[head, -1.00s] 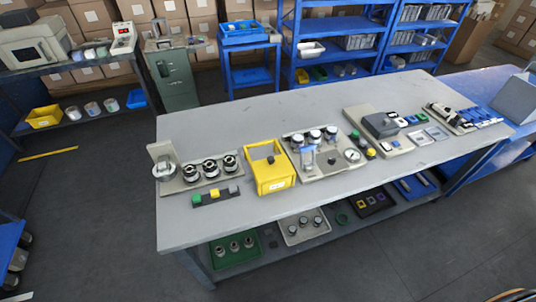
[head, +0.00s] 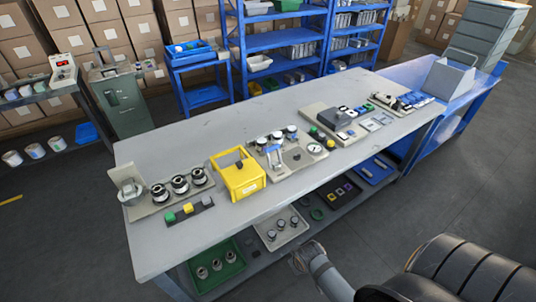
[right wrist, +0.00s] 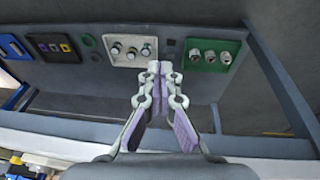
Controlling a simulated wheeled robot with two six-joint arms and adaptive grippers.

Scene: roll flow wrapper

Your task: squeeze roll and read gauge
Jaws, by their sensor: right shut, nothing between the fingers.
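Three black-and-silver round parts (head: 180,185) stand in a row on a beige plate near the left end of the grey table. A round white-faced gauge (head: 315,148) sits on a beige panel (head: 272,172) right of the yellow bin. Its reading is too small to make out. Several silver-topped round parts (head: 276,137) line the panel's back edge. My right gripper (head: 303,254) is low in front of the table, near the lower shelf. In the right wrist view its fingertips (right wrist: 160,68) are together and empty, in front of the shelf trays. My left gripper is not in view.
The lower shelf bears a green tray (head: 240,278), a beige tray (head: 262,238) with round parts, and a black tray (head: 327,202). A yellow bin (head: 246,183) stands on the tabletop. The table's back strip (head: 210,128) is clear. Blue shelving (head: 238,55) stands behind.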

